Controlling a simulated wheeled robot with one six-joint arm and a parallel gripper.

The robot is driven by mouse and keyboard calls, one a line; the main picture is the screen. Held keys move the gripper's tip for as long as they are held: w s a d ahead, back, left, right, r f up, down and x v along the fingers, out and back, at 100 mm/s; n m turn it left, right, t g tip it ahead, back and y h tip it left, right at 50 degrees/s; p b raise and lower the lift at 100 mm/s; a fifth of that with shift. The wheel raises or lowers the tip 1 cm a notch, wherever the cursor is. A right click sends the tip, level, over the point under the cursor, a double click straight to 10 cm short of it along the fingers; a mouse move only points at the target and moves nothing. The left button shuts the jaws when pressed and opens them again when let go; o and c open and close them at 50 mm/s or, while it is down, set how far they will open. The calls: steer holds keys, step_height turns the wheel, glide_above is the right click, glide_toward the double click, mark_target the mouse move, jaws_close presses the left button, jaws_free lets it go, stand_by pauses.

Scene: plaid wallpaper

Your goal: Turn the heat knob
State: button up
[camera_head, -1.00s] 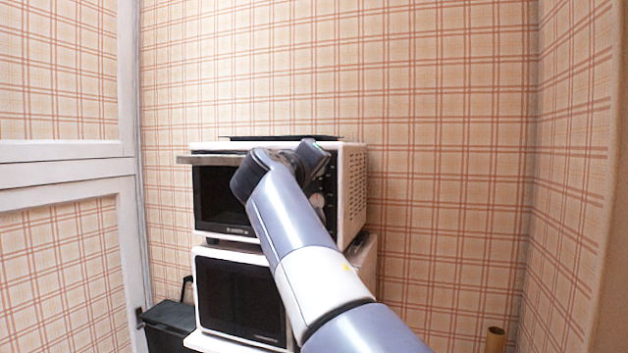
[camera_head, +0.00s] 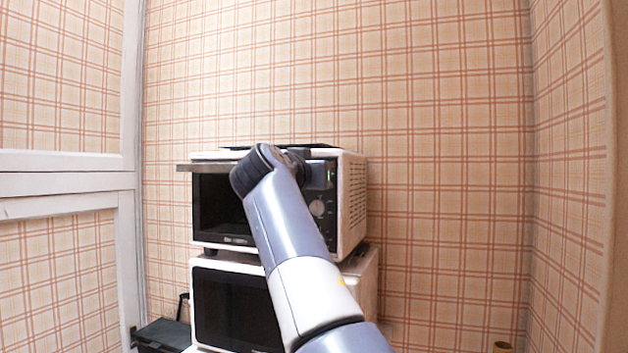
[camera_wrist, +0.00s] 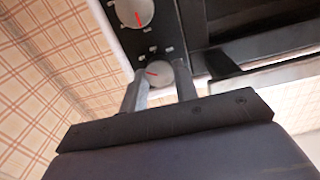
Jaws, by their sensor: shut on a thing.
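A white countertop oven (camera_head: 352,200) stands on top of another white appliance. Its dark control panel faces me. A light round knob with a red mark (camera_wrist: 158,74) sits between the two fingers of my gripper (camera_wrist: 161,78) in the wrist view. The gripper is shut on this knob. A second round knob with a red mark (camera_wrist: 133,11) is free at the top of the wrist view. In the head view a lower knob (camera_head: 318,208) is clear, while my wrist hides the upper panel. I cannot read which knob is labelled for heat.
The oven's long handle (camera_head: 205,168) sticks out at its upper left. A white microwave (camera_head: 235,308) stands below. A black bin-like box (camera_head: 160,335) is at the lower left, and a brown cylinder (camera_head: 502,347) at the lower right. Plaid wall lies right of the oven.

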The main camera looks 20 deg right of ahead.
steer(key=shift+f+m, duration=0.15)
steer(key=shift+m, duration=0.65)
steer(key=o, duration=1)
steer(key=shift+c, duration=0.2)
